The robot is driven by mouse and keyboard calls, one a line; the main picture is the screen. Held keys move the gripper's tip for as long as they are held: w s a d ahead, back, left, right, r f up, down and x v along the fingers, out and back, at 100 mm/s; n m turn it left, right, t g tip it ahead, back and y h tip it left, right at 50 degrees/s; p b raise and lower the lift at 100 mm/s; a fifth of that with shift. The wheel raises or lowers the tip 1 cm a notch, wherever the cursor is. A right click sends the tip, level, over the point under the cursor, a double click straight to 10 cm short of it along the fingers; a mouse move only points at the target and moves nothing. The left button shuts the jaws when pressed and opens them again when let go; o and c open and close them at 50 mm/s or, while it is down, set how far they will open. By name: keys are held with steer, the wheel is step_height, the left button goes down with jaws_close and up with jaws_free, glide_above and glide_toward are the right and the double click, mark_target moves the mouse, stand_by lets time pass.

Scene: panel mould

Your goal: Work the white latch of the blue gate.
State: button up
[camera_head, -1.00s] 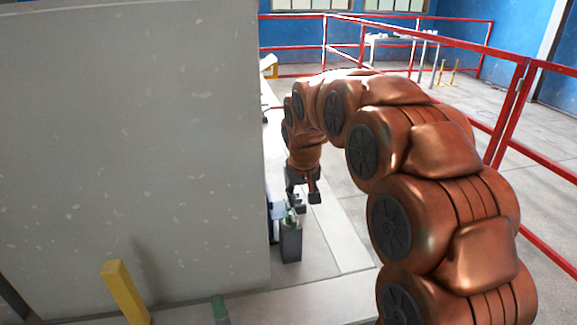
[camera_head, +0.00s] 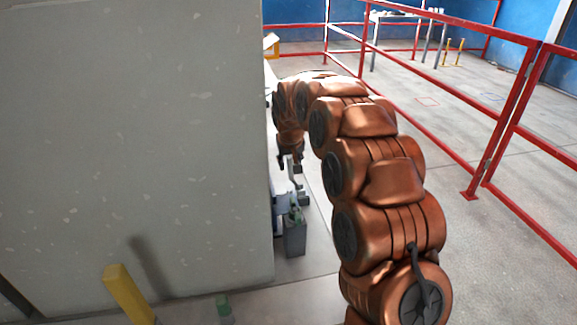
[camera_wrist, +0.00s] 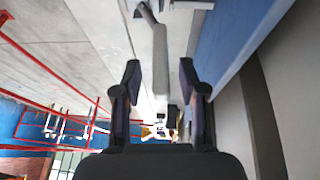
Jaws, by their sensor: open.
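The white latch (camera_wrist: 160,62) shows in the wrist view as a pale bar between my two fingers, with a grey angled piece at its upper end. My gripper (camera_wrist: 160,70) is open, one finger on each side of the bar, with a visible gap to both. I cannot tell how deep the bar sits between them. The blue gate (camera_wrist: 236,34) runs along the upper right of the wrist view. In the head view my gripper (camera_head: 290,162) is small beside the large grey panel's edge. Only a sliver of the gate shows there, and the latch is hard to make out.
The tall grey panel (camera_head: 135,150) fills the left of the head view and hides much behind it. A dark grey block (camera_head: 295,238) stands at its right edge, and a yellow post (camera_head: 130,295) in front. Red railings (camera_head: 450,115) border open floor on the right.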

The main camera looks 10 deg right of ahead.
steer(key=shift+p+x, duration=0.4)
steer(key=shift+x, duration=1.45)
steer(key=shift+a, duration=0.1)
jaws_close()
